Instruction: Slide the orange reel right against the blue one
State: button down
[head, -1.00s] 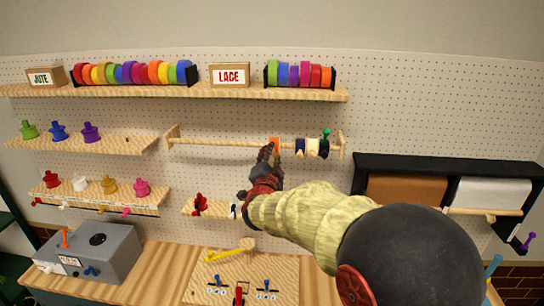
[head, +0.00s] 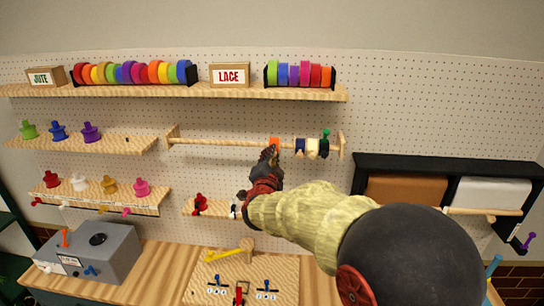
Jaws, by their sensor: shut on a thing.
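The orange reel (head: 274,143) is on the wooden rod (head: 215,142) at the back wall, right of the rod's middle. The blue reel (head: 300,147) is on the same rod to its right, with a short bare gap between the two. My gripper (head: 269,152) is at the orange reel from below and in front, shut on it. The fingers hide the reel's lower part.
A cream reel (head: 312,147) and a dark green reel (head: 324,144) sit right of the blue one, near the rod's right bracket (head: 341,144). A small shelf with a red item (head: 200,204) is below. The rod's left part is bare.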

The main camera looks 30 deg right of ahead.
jog(key=shift+d, duration=0.1)
jog(key=s+d+b, duration=0.2)
jog(key=d+b, duration=0.1)
jog(key=shift+s+d, duration=0.3)
jog(key=c, duration=1.7)
grip_release()
jog(key=shift+s, duration=0.1)
jog(key=v, duration=1.1)
jog(key=shift+s+a, duration=0.25)
jog(key=shift+s, duration=0.05)
